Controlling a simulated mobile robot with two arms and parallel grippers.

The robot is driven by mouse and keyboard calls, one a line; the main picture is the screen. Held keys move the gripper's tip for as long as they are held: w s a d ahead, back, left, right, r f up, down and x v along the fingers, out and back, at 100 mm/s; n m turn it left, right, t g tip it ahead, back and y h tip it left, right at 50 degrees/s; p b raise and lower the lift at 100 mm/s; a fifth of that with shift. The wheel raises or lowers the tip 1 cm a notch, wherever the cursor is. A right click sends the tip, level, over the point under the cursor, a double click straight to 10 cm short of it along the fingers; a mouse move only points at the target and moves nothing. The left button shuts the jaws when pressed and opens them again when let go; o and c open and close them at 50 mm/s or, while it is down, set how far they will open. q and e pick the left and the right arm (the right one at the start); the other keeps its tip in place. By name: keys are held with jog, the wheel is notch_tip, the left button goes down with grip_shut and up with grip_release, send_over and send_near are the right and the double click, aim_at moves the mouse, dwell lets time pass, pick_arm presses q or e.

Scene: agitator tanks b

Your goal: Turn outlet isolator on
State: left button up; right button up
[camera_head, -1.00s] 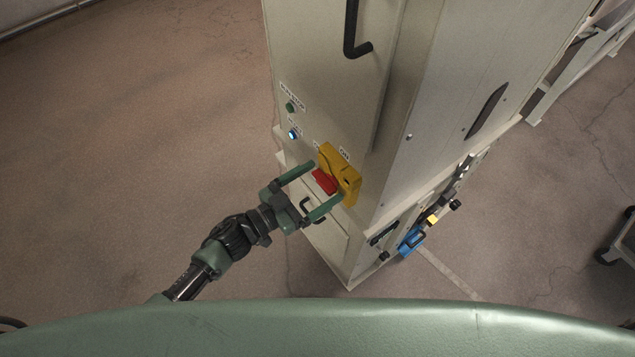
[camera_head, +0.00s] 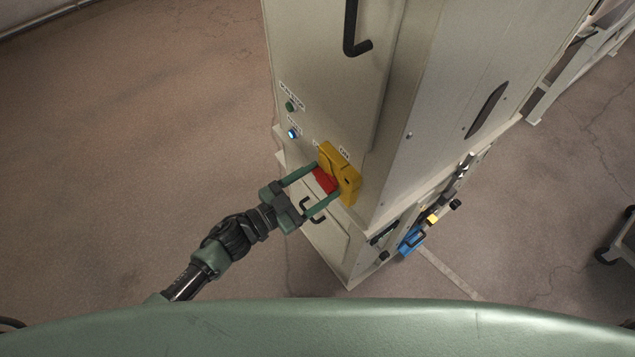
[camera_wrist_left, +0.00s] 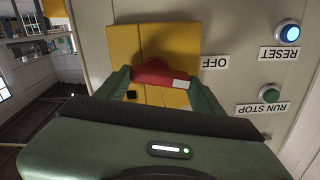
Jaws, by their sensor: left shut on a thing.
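The outlet isolator is a yellow plate (camera_head: 348,180) with a red handle (camera_head: 324,180) on the face of a pale cabinet (camera_head: 330,90). My left gripper (camera_head: 326,182) is shut on the red handle, with one green finger on each side of it. In the left wrist view the red handle (camera_wrist_left: 165,74) lies crosswise between the fingers, in front of the yellow plate (camera_wrist_left: 160,40). An OFF label (camera_wrist_left: 215,62) is beside the plate there. An ON label (camera_head: 344,153) shows in the head view. My right gripper is not in view.
A lit blue RESET button (camera_wrist_left: 289,33) and a green RUN STOP button (camera_wrist_left: 269,94) are near the isolator. A black door handle (camera_head: 352,30) juts out above. Blue and yellow fittings (camera_head: 411,240) are on the cabinet's right side. Floor to the left is clear.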

pick_arm(q)
jog(key=m, duration=0.3)
jog(key=shift+s+m+b, duration=0.1)
jog(key=shift+m+b, duration=0.25)
jog(key=shift+m, duration=0.05)
jog(key=m+b, duration=0.1)
jog(key=m, duration=0.2)
jog(key=shift+s+d+m, duration=0.1)
jog(key=shift+s+m, duration=0.05)
jog(key=shift+m, duration=0.15)
jog(key=m+b, duration=0.1)
jog(key=m, duration=0.3)
jog(key=shift+s+d+b, duration=0.1)
jog(key=shift+b, duration=0.2)
jog(key=shift+s+m+b, duration=0.1)
jog(key=shift+m+b, duration=0.65)
jog(key=shift+m, duration=1.25)
jog(key=o, duration=1.4)
jog(key=shift+c, duration=0.2)
